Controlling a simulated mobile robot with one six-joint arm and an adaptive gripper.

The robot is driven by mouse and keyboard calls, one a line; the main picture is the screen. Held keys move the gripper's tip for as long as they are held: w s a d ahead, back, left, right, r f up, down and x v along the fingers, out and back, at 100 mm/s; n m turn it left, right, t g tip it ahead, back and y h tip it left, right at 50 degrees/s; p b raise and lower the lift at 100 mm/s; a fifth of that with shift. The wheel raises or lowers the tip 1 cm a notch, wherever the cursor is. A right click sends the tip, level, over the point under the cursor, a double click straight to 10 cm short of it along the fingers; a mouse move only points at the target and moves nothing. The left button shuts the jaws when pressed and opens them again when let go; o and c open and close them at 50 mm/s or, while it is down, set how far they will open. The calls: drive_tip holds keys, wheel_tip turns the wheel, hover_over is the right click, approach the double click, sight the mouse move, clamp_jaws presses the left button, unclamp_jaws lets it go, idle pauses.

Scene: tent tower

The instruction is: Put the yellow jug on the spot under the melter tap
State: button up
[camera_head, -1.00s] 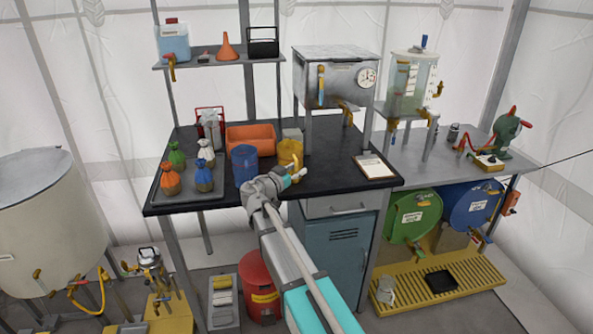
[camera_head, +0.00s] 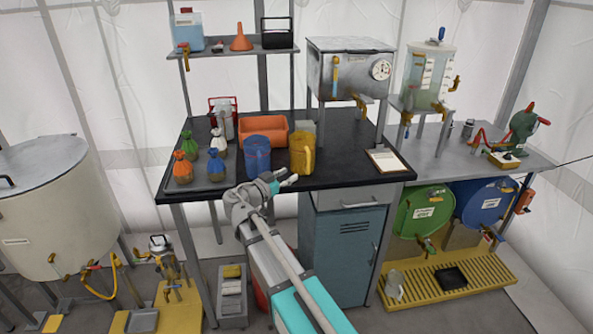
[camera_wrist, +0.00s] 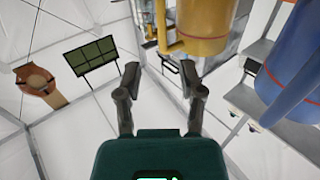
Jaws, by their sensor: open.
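The yellow jug (camera_head: 302,155) stands upright on the black bench top, right of a blue jug (camera_head: 257,157). It also shows in the wrist view (camera_wrist: 203,28), at the top, beyond the fingers. My gripper (camera_head: 287,178) is open and empty, in front of the jugs near the bench's front edge; its two fingers show apart in the wrist view (camera_wrist: 160,80). A metal box with a dial (camera_head: 347,75) stands on legs behind and right of the yellow jug, with a brass tap (camera_head: 361,104) low at its front. It appears to be the melter. I see no clear spot marking under its tap.
An orange tray (camera_head: 263,127) lies behind the jugs. A clipboard (camera_head: 387,161) lies at the right front. The black bench (camera_head: 340,176) is bare between yellow jug and clipboard.

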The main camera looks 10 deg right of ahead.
drive_tip(key=shift+v, duration=1.85)
drive_tip(key=s+d+f+n+g+y, duration=0.45)
drive_tip(key=s+d+f+g, duration=0.3)
drive_tip(key=d+f, duration=0.4)
drive_tip(key=s+a+f+n+g+y, duration=0.1)
drive_tip(key=s+f+n+g+y, duration=0.2)
drive_tip(key=s+f+n+y, duration=0.3)
drive_tip(key=s+f+y, duration=0.1)
drive_tip(key=s+y, duration=0.2)
drive_tip(key=s, duration=0.3)
drive_tip(key=shift+s+y, duration=0.3)
drive_tip(key=shift+y, duration=0.05)
drive_tip(key=shift+a+g, duration=0.1)
drive_tip(key=shift+g, duration=0.15)
